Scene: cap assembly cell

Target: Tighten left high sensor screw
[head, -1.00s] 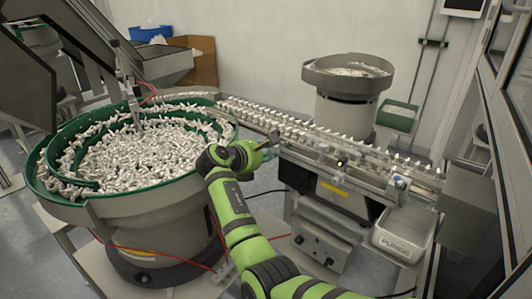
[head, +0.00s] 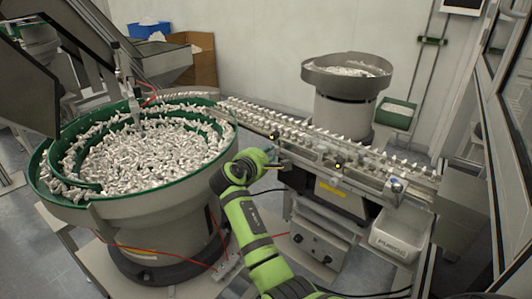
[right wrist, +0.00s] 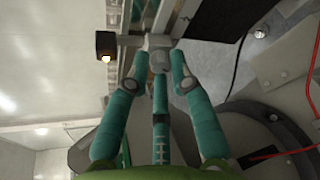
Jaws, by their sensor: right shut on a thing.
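My right gripper (head: 272,156) is at the left end of the conveyor rail (head: 345,172), just below a small dark sensor (head: 274,136) with a lit lamp. In the right wrist view its teal fingers (right wrist: 159,62) close on a small grey piece (right wrist: 160,42), which appears to be the sensor screw's knob; the fingertips partly hide it. The dark sensor with its glowing lamp also shows there (right wrist: 106,45), left of the fingers. A second lit sensor (head: 338,164) is farther right along the rail. My left gripper is not in view.
A big green-rimmed bowl (head: 60,203) full of white parts stands left of my right arm. A smaller grey bowl feeder (head: 346,100) is behind the rail. A PURGE bin (head: 396,243) is at the right. Red and black cables run low around the stand.

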